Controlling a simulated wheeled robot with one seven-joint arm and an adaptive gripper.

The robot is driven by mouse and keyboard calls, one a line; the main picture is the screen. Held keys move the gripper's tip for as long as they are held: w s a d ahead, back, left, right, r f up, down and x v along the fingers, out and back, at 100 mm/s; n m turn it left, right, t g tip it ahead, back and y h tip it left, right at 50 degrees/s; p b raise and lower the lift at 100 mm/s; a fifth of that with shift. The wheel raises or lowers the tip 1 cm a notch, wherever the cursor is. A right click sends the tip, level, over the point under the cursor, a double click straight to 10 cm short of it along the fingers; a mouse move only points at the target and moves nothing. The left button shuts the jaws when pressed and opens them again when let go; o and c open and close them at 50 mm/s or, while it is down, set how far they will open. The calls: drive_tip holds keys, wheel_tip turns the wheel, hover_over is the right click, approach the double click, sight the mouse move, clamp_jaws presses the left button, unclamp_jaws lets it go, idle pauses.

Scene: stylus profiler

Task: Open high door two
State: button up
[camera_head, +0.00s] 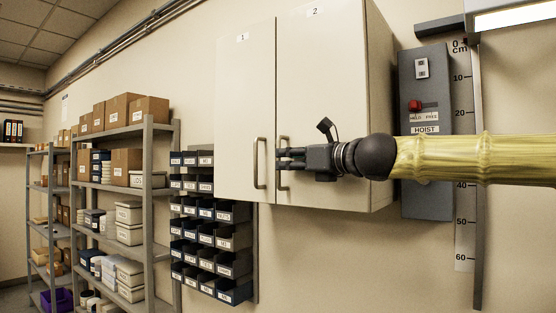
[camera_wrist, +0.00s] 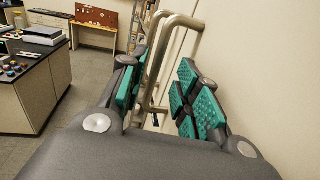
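High door two (camera_head: 318,80) is the right door of a pale wall cabinet, marked "2". It looks closed, level with door one (camera_head: 245,100) beside it. Its vertical bar handle (camera_head: 283,182) is near its left edge. My gripper (camera_head: 282,158) is at this handle, coming from the right, and covers part of it. In the wrist view, my fingers (camera_wrist: 160,95) with teal pads stand apart. A metal bar handle (camera_wrist: 152,65) runs between them, close to the left finger, with a gap to the right pads. I cannot tell whether the left finger touches it.
Door one's handle (camera_head: 260,163) is just left of my gripper. A grey hoist box (camera_head: 425,150) and a centimetre scale (camera_head: 462,200) are on the wall at right. Blue bins (camera_head: 210,240) hang below left, and shelves (camera_head: 148,200) stand further left.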

sight(280, 159)
drive_tip(key=shift+x, duration=1)
drive_tip(key=shift+p+x, duration=0.3)
drive_tip(key=shift+x, duration=0.8)
drive_tip(key=shift+s+a+r, duration=0.1)
drive_tip(key=shift+s, duration=0.05)
clamp_jaws()
drive_tip(key=shift+a, duration=0.1)
